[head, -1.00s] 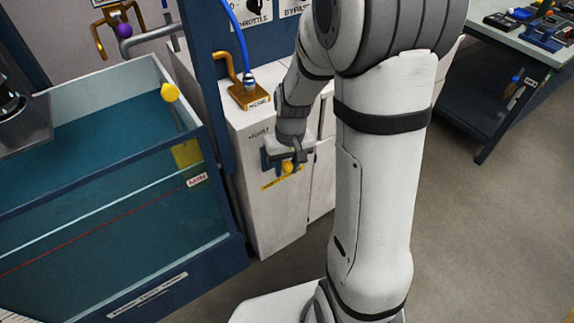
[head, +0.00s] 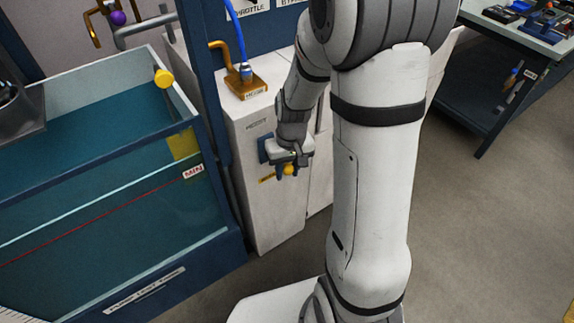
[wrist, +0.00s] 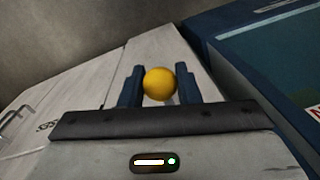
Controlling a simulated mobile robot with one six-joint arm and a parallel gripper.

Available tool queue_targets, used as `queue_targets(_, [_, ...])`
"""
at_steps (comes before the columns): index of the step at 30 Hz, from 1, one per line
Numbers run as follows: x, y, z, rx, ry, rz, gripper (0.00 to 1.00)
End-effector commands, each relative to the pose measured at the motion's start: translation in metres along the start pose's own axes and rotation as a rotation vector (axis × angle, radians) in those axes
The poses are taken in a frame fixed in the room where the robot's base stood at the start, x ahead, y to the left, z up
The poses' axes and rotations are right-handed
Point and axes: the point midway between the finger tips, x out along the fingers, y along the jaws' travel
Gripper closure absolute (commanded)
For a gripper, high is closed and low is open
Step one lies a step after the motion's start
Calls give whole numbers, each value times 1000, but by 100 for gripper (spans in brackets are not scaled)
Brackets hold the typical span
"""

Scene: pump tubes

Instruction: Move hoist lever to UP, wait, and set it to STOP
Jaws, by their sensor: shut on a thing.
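The hoist lever shows as a yellow ball knob (head: 289,170) low on the front of the white cabinet. A dark blue plate (head: 263,150) is behind it, mostly covered by my gripper. My gripper (head: 290,160) is at the knob. In the wrist view the yellow knob (wrist: 159,84) sits between the two blue fingers of my gripper (wrist: 159,88), which are shut on it. The lever's shaft and its UP and STOP marks are hidden or too small to read.
A copper-coloured fitting with a blue hose (head: 245,80) sits on the cabinet top. A workbench (head: 515,35) is at the back right. Grey floor is open at right.

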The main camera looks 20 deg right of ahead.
Motion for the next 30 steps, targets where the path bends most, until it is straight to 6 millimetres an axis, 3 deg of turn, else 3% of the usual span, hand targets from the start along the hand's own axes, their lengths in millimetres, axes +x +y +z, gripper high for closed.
queue_targets(6, [12, 1, 2, 0, -6, 0, 100])
queue_targets(20, [13, 1, 2, 0, -4, 0, 100])
queue_targets(21, [13, 1, 2, 0, -4, 0, 67])
queue_targets(27, [12, 1, 1, 0, -2, 0, 51])
queue_targets(30, [12, 1, 1, 0, -1, 0, 51])
